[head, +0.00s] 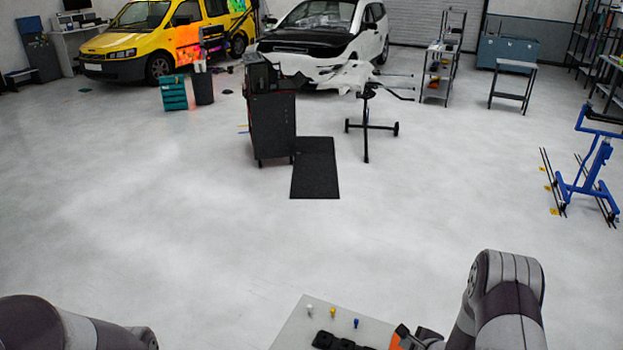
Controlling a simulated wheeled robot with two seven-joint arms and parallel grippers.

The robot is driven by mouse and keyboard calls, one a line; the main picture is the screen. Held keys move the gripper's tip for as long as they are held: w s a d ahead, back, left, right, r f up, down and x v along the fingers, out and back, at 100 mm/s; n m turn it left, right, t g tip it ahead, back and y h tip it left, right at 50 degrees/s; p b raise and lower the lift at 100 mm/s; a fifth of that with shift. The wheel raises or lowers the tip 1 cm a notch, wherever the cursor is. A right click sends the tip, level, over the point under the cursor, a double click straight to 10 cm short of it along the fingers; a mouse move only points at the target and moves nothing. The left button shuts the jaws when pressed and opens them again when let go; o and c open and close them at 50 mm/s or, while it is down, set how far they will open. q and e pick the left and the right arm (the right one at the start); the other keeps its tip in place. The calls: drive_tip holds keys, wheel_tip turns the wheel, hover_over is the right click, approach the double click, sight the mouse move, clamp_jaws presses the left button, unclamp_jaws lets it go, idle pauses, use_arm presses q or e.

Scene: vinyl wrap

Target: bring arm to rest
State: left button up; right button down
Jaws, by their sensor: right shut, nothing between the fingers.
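My right arm (505,295) comes up at the lower right and bends down. Its gripper (408,338) is low in the picture, shut, beside the right edge of a light grey tray-like surface (290,332). An orange piece shows at the gripper, and the picture's bottom edge cuts off part of it.
The light surface carries a black object (340,342) and several small coloured pegs. The open floor (180,220) ahead is clear. Farther off stand a dark tool cabinet (272,125), a black mat (315,170), a blue stand (592,165), a yellow van (125,45) and a white car (325,35).

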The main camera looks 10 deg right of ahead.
drive_tip(key=s+n+g+h+b, duration=0.2)
drive_tip(key=s+n+g+b, duration=0.35)
drive_tip(key=s+n, duration=0.85)
drive_tip(key=s+a+r+n+g+b, duration=0.1)
drive_tip(key=s+a+r+n+b, duration=0.1)
drive_tip(key=a+n, duration=0.3)
drive_tip(key=s+a+r+n+g+b, duration=0.1)
drive_tip(key=s+a+r+n+b, duration=0.2)
drive_tip(key=a, duration=0.4)
drive_tip(key=shift+r+n+b, duration=0.8)
drive_tip(key=shift+n+b, duration=0.1)
drive_tip(key=shift+n, duration=0.1)
drive_tip(key=shift+w, duration=0.2)
drive_tip(key=shift+s, duration=0.1)
